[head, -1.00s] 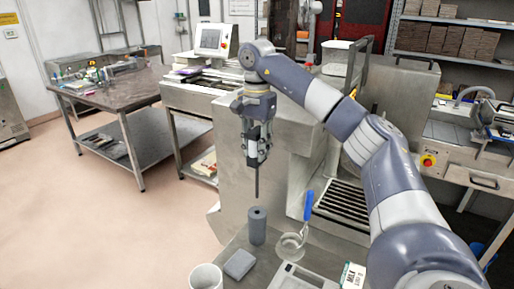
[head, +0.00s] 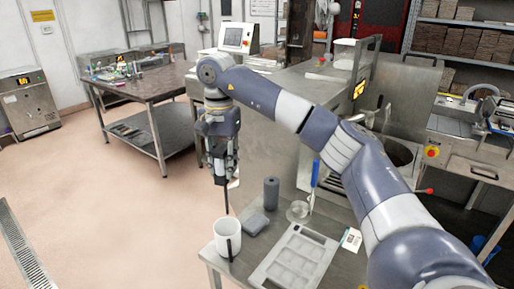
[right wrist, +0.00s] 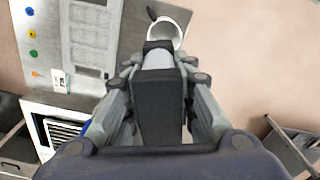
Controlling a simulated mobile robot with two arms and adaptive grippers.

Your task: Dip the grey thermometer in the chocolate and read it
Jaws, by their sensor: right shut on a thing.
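My right gripper (head: 222,172) points down, shut on the grey thermometer (head: 226,201). The thermometer's thin dark probe hangs straight down. Its tip is at or just above the rim of a white mug (head: 228,240) with a dark handle; I cannot tell whether it is inside. In the right wrist view the thermometer's dark body (right wrist: 160,105) sits between the fingers, with the mug (right wrist: 168,33) beyond it. The mug's contents are hidden, so I see no chocolate there. No readout is legible. My left gripper is not in view.
A grey cylinder (head: 271,192) and a flat grey block (head: 255,225) stand right of the mug. Open floor is at left.

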